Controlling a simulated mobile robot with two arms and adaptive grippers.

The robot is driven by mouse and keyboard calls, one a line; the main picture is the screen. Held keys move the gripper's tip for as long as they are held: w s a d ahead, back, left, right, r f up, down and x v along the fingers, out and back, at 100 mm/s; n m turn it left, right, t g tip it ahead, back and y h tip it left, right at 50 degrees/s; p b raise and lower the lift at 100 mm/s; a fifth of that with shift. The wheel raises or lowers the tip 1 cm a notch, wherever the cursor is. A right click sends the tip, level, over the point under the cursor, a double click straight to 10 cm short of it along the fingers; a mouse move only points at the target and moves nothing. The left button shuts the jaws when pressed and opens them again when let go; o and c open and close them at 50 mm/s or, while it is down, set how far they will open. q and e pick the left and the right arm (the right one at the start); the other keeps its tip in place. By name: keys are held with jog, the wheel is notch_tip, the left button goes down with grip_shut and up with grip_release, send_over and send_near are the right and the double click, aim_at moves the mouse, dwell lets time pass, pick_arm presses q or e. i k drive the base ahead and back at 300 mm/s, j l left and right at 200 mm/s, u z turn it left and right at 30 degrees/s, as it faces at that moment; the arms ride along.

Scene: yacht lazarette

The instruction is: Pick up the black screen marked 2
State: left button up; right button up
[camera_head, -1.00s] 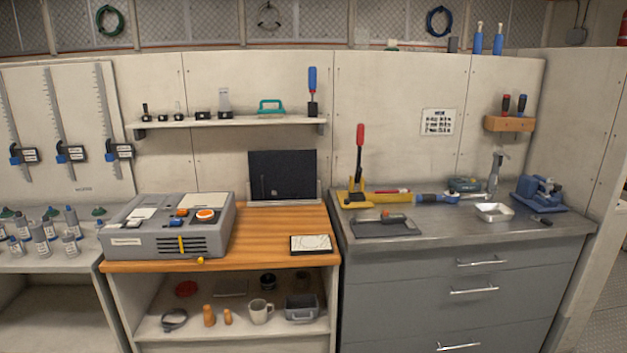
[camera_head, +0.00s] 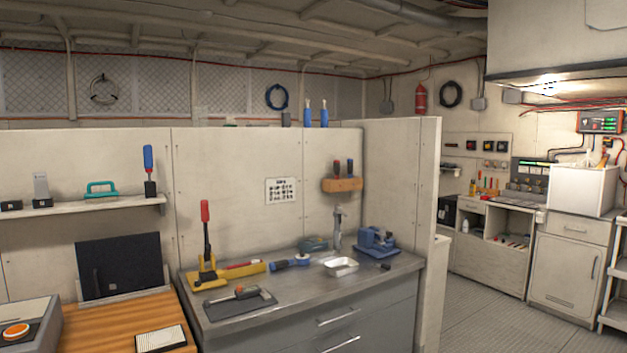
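A black screen (camera_head: 119,266) stands upright, leaning back slightly, at the rear of the wooden worktop (camera_head: 142,312). I can make out no number on it. Small black squares (camera_head: 487,146) sit in a row on a wall panel in the far area at right. They are too small to read, so I cannot tell whether one is marked 2. Neither of my grippers is in view.
A grey metal bench (camera_head: 295,299) with a red-handled tool (camera_head: 206,240), white tray (camera_head: 341,266) and blue vise (camera_head: 376,242) stands in the middle. A partition (camera_head: 428,220) ends beside it. Open floor (camera_head: 478,308) leads to far cabinets (camera_head: 567,262).

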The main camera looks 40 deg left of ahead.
aim_at(111, 266)
jog(key=u, duration=2.45)
